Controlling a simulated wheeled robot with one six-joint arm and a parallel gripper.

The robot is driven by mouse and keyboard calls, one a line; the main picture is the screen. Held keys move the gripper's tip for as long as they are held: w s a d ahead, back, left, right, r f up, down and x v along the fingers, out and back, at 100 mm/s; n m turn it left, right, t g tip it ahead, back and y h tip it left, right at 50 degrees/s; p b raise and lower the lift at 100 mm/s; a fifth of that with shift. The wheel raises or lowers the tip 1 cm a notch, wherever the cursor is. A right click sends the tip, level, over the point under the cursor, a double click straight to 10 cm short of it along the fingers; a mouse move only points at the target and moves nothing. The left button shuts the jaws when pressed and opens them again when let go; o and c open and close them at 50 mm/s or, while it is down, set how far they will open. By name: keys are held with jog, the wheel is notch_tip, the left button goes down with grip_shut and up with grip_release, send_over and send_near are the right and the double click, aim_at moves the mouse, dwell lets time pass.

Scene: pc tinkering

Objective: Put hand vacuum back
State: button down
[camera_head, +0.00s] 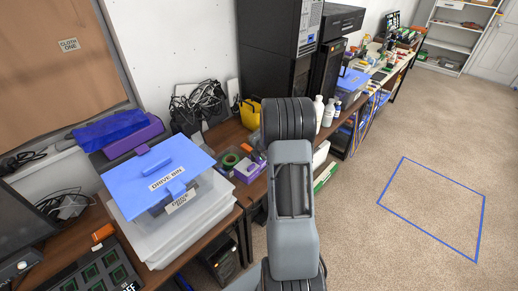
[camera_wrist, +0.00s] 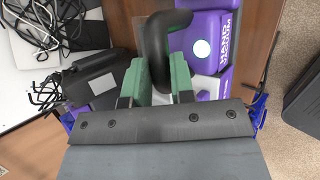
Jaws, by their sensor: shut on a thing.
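The hand vacuum (camera_wrist: 208,48) is purple with white lettering and a curved black handle. It shows at the upper right of the wrist view, over or on a brown wooden surface. My gripper (camera_wrist: 157,78) has green fingers on either side of the black handle and is shut on it. I cannot tell whether the vacuum touches the surface. In the head view my arm hides the gripper. A small purple item (camera_head: 248,170) shows left of my arm there, but I cannot tell whether it is the vacuum.
A blue-lidded drive bin (camera_head: 160,182) sits on stacked clear boxes at the desk's left. Black cables (camera_head: 200,103) lie near the wall, beside a tall black computer case (camera_head: 270,45). White bottles (camera_head: 327,112) stand right of my arm. A blue outlined square (camera_head: 432,207) marks open carpet.

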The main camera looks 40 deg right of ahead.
aim_at(260, 162)
jog(key=shift+f+b, duration=3.65)
jog(key=shift+f, duration=0.35)
jog(key=c, duration=1.2)
grip_release()
jog(key=shift+f, duration=0.1)
jog(key=shift+o, duration=0.3)
jog(key=o, duration=0.5)
jog(key=shift+s+f, duration=0.1)
jog(key=shift+v, duration=0.95)
jog(key=shift+p+v, duration=1)
jog(key=shift+v, duration=1.55)
